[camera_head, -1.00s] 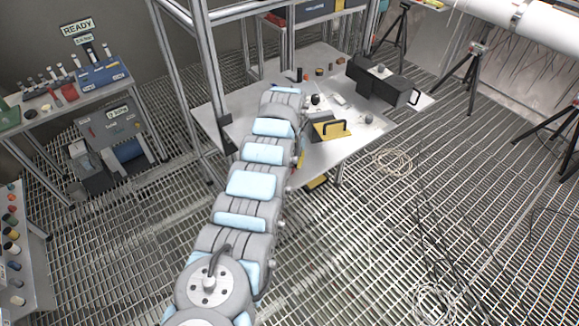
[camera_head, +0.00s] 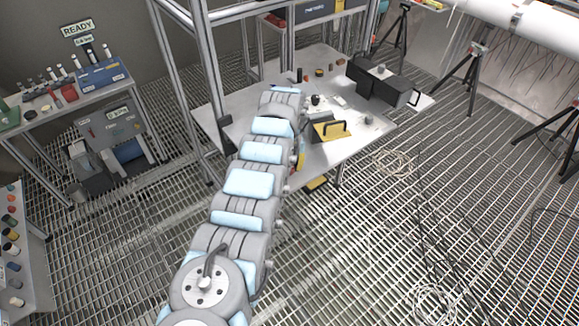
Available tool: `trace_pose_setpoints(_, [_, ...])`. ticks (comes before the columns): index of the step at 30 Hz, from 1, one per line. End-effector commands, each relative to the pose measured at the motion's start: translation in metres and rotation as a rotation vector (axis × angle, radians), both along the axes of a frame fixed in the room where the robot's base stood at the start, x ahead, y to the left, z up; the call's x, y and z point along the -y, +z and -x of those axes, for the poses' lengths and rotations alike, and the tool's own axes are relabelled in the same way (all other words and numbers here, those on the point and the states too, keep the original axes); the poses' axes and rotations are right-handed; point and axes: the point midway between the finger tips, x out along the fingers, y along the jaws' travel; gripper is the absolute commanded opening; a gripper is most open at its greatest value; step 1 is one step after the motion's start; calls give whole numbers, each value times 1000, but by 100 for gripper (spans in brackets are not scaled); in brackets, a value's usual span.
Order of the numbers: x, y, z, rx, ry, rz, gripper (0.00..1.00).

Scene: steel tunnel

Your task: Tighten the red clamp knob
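My arm reaches from the bottom of the picture up to the grey worktable (camera_head: 352,150). Its far end lies over the table's left part, and my gripper cannot be made out; it is hidden behind the arm links or too small to tell. I cannot pick out the red clamp knob with certainty. A yellow block with a black handle (camera_head: 328,131) sits on the table just right of the arm. Small round orange-brown pieces (camera_head: 318,72) and a short black cylinder (camera_head: 299,75) stand toward the table's back.
Dark grey boxes (camera_head: 382,82) stand at the table's back right. A metal frame post (camera_head: 180,85) rises left of the arm. A side bench (camera_head: 62,95) with bottles is at the left. Cables (camera_head: 392,162) lie on the grating floor; tripods (camera_head: 468,75) stand at the right.

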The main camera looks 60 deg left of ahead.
Motion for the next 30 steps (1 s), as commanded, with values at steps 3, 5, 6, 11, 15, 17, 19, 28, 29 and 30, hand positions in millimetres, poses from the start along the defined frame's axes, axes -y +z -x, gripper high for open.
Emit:
trace_pose_setpoints(3, [0,-1,0,0,1,0,64])
trace_pose_setpoints(5, [0,-1,0,0,0,0,64])
trace_pose_setpoints(6, [0,-1,0,0,0,0,64])
trace_pose_setpoints(11, [0,0,0,0,0,0,64])
trace_pose_setpoints(15, [-1,3,0,1,1,-2,64])
trace_pose_setpoints(17, [-1,7,0,1,1,-2,64])
trace_pose_setpoints(19, [-1,13,0,0,1,0,64])
trace_pose_setpoints(28, [-1,62,0,3,1,-4,64])
trace_pose_setpoints(29, [-1,69,0,3,1,-3,64])
trace_pose_setpoints(30, [-1,76,0,2,1,-3,64])
